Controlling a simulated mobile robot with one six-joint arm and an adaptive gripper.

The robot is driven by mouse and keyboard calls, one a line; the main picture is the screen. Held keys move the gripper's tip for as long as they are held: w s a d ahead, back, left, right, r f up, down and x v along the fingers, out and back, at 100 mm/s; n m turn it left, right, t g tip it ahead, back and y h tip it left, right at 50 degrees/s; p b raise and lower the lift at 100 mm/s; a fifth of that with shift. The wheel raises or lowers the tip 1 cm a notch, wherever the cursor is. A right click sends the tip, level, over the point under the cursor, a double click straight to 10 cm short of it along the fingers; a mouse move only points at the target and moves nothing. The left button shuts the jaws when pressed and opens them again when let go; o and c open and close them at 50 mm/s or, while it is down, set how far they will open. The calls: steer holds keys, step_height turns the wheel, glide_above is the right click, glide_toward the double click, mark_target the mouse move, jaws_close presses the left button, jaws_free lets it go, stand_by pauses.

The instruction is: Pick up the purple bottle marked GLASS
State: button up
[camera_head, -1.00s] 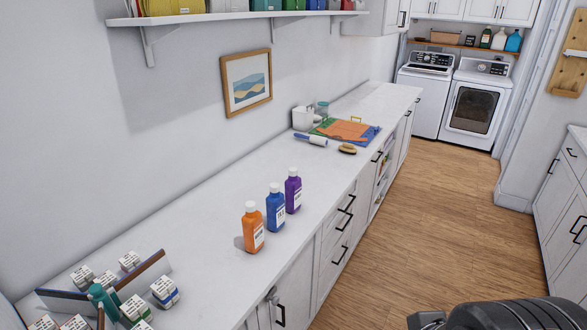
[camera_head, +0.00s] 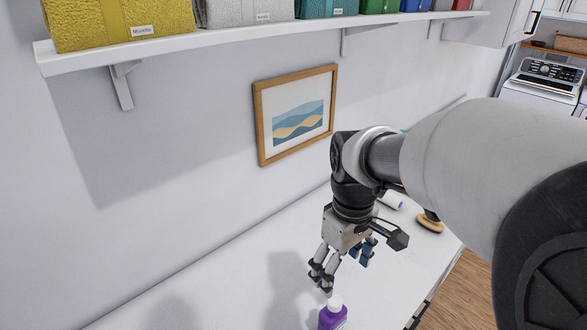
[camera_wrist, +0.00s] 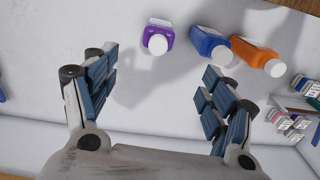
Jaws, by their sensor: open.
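The purple bottle (camera_head: 333,316) with a white cap stands on the white counter (camera_head: 230,265), at the bottom edge of the head view, where its lower part is cut off. The wrist view also shows the purple bottle (camera_wrist: 157,37), upright and seen from above; I cannot read its label. My gripper (camera_head: 342,270) points down above the counter, above and slightly behind the bottle. In the wrist view my gripper (camera_wrist: 160,95) has its fingers spread wide and empty. The bottle lies ahead of the gap between the fingertips, apart from them.
A blue bottle (camera_wrist: 211,45) and an orange bottle (camera_wrist: 258,56) stand close beside the purple one. Small labelled boxes (camera_wrist: 302,88) are at the right. A brush (camera_head: 430,222) lies farther along the counter.

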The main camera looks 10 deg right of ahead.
mark_target(335, 301)
step_height(335, 301, down, 12)
steer(key=b, duration=0.3)
steer(key=shift+w+a+r, duration=0.1)
steer(key=shift+w+r, duration=0.05)
steer(key=shift+r, duration=0.05)
step_height(335, 301, down, 6)
steer(key=b, duration=0.2)
steer(key=shift+r+b, duration=0.1)
steer(key=shift+b, duration=0.2)
steer(key=shift+c, duration=0.3)
jaws_close()
steer(key=shift+r, duration=0.1)
